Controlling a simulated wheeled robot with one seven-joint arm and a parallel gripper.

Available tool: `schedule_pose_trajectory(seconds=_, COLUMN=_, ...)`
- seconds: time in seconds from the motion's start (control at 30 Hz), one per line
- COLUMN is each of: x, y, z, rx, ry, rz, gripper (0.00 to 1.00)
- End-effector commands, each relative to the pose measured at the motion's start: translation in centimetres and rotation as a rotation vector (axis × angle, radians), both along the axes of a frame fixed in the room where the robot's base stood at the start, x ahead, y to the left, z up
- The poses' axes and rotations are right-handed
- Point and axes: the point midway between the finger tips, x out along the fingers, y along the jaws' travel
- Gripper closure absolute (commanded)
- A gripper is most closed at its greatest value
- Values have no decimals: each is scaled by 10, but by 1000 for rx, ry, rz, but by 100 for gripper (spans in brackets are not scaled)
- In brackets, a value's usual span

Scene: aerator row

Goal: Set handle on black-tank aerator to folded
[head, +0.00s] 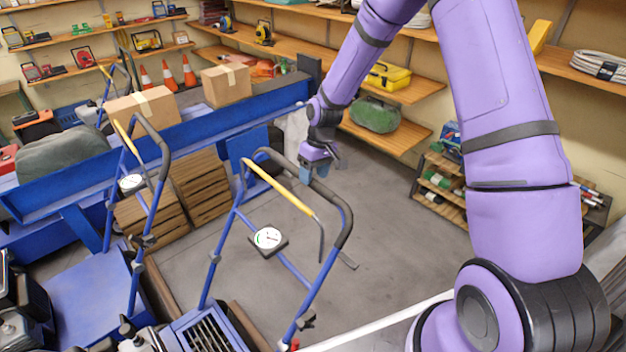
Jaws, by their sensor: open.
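Aerators with blue tube handles stand in a row. The nearest handle (333,259) rises in the middle, upright, with black grips, a yellow bar (281,190) and a round white gauge (268,238). A second upright handle (110,205) stands to its left, with its own yellow bar and gauge. Another handle shows farther back at the upper left. Engine parts are cut off at the bottom left, and I cannot tell which tank is black. My gripper (317,172) is open and empty, at the far top side of the nearest handle; whether it touches is unclear.
A long blue bench or rail (60,195) with cardboard boxes (142,107) runs behind the handles. Wooden crates (203,185) stand below it. Wall shelves (408,90) and a low rack (440,185) line the back and right. Grey floor (390,225) is clear right of the nearest handle.

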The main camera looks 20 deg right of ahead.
Motion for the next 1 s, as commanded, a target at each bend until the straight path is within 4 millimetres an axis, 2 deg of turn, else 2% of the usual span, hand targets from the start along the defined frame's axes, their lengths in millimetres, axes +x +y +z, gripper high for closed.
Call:
schedule_pose_trajectory(seconds=0.2, x=-2, y=4, z=-19, rx=0, ry=1, rz=0, gripper=43)
schedule_pose_trajectory(seconds=0.53, x=-2, y=4, z=-21, rx=0, ry=0, rz=0, gripper=43)
schedule_pose_trajectory(seconds=0.57, x=-2, y=4, z=-21, rx=0, ry=0, rz=0, gripper=48)
schedule_pose_trajectory(seconds=0.7, x=-2, y=4, z=-21, rx=0, ry=0, rz=0, gripper=80)
schedule_pose_trajectory(seconds=0.8, x=-2, y=4, z=-21, rx=0, ry=0, rz=0, gripper=100)
schedule_pose_trajectory(seconds=1.0, x=-2, y=5, z=-20, rx=-3, ry=-1, rz=1, gripper=100)
